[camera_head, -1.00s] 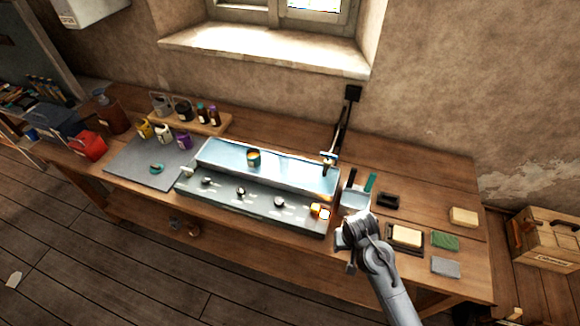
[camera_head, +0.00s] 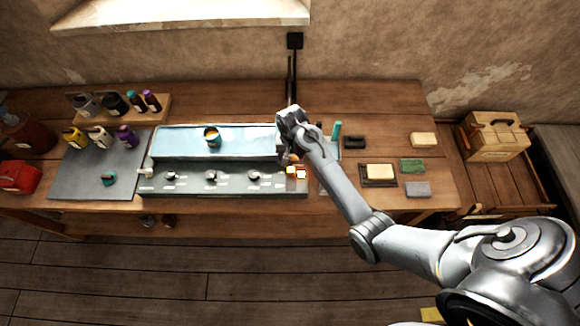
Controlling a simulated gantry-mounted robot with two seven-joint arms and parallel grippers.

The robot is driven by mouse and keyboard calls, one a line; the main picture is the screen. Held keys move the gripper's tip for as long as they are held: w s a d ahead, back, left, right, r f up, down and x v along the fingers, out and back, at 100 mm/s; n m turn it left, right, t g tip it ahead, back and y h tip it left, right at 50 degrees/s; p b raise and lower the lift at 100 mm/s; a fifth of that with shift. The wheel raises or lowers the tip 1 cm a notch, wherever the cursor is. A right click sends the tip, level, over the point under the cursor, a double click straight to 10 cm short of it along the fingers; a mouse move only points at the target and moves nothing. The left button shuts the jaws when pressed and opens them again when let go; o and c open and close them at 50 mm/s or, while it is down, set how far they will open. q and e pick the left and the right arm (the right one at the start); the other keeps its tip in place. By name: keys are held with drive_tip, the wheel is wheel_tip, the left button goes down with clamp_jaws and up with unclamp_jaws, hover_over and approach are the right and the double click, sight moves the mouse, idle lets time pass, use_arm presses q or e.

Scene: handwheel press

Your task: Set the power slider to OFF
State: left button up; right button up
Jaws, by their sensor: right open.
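The machine (camera_head: 222,176) is a long unit with a pale blue top and a dark grey sloped front, on the wooden workbench. Three dark round knobs with white marks sit along its front; the middle one (camera_head: 211,177) is at centre. At the right end of the front is a small lit orange and white part (camera_head: 297,172); I cannot tell whether it is the power slider, and no OFF marking is readable. My right gripper (camera_head: 287,158) is open, over the machine's right end, just above and left of the lit part. It hides part of that end. My left gripper is not in view.
A small dark cup (camera_head: 212,136) stands on the machine's top. Left are a grey mat (camera_head: 80,178) with jars and a bottle rack (camera_head: 150,118). Right are a framed pale block (camera_head: 379,173), a green pad (camera_head: 412,165) and a grey pad (camera_head: 417,189).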

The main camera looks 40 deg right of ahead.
sight(291, 170)
wheel_tip(291, 170, down, 9)
drive_tip(key=shift+f, duration=0.15)
idle(0.4)
clamp_jaws()
